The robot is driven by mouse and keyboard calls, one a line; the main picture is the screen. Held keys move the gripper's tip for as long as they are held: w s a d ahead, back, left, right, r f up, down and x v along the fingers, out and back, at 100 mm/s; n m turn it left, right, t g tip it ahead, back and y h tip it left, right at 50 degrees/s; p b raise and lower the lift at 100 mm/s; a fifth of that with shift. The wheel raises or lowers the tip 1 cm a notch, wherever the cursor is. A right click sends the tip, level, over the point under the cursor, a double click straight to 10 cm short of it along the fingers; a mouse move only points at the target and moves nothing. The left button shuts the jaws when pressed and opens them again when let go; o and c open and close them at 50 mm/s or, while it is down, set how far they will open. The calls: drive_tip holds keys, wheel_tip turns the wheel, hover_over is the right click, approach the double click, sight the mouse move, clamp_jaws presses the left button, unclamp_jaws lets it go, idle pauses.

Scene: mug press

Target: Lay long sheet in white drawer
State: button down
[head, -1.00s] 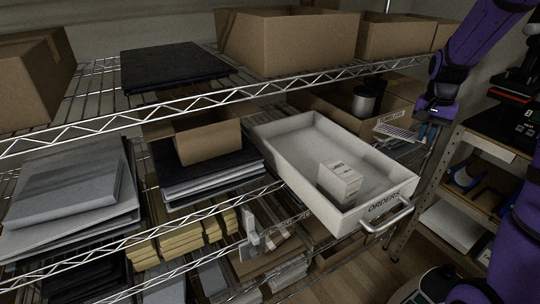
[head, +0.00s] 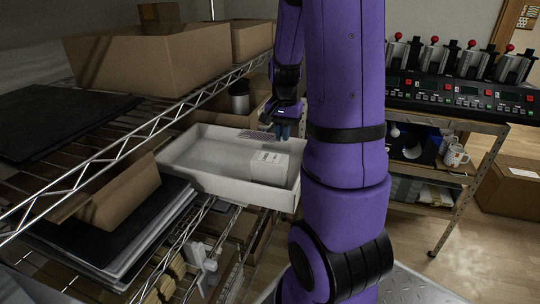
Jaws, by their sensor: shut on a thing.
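The white drawer (head: 190,181) is pulled out from the wire shelf at the centre left. A small white box (head: 268,167) stands inside it near the front end. My gripper (head: 282,131) points down by the drawer's far side, shut on the long sheet (head: 256,135). The sheet is pale with pinkish stripes and sticks out to the left of the fingers, over the far part of the drawer. Its height above the drawer is hard to tell. My purple arm hides the drawer's front end and handle.
A cardboard box (head: 150,55) and a black flat slab (head: 55,122) lie on the upper shelf. A dark canister (head: 239,97) stands behind the drawer. A row of mug presses (head: 455,95) stands on a bench at the right. The drawer's left part is bare.

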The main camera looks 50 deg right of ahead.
drive_tip(key=shift+f, duration=3.45)
drive_tip(key=shift+f, duration=0.2)
drive_tip(key=c, duration=1.2)
unclamp_jaws()
drive_tip(key=shift+r, duration=0.1)
